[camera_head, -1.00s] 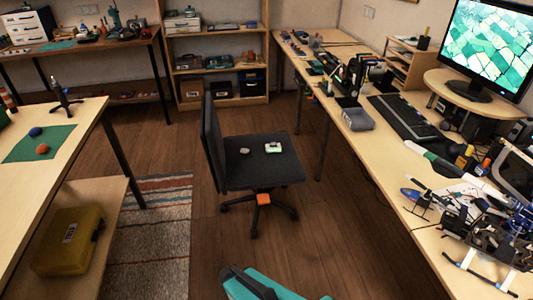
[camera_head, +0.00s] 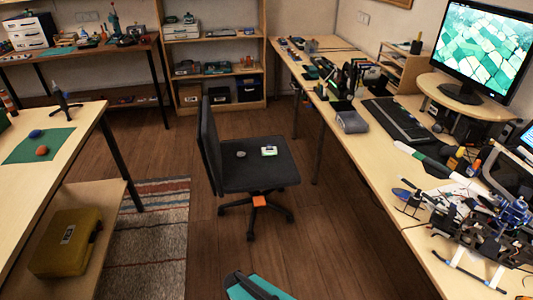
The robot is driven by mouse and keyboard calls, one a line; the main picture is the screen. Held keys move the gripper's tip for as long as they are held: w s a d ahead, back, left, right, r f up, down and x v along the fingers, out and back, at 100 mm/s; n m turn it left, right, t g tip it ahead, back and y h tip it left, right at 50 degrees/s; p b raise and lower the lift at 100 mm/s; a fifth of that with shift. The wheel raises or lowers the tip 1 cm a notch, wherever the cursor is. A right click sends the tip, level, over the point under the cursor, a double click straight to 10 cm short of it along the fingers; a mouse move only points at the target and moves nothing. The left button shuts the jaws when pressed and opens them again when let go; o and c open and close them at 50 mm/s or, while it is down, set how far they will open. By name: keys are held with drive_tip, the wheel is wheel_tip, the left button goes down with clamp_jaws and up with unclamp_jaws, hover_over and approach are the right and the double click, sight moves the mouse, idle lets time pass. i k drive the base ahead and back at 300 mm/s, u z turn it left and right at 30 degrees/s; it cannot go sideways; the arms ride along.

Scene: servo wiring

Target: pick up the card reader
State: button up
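I cannot tell for sure which thing is the card reader. A small white-and-green device (camera_head: 269,151) lies on the seat of the black office chair (camera_head: 262,178), and its details are too small to read. A small grey rounded object (camera_head: 241,154) lies to its left on the same seat, apart from it.
The workbench (camera_head: 352,150) on the right is crowded. A teal thing with a black handle (camera_head: 250,290) is cut off at the bottom edge. A table (camera_head: 70,145) with a yellow case (camera_head: 65,243) below stands left. Wooden floor surrounds the chair.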

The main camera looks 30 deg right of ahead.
sight(274, 151)
drive_tip(key=z, duration=0.1)
drive_tip(key=i, duration=0.9)
drive_tip(key=u, duration=0.05)
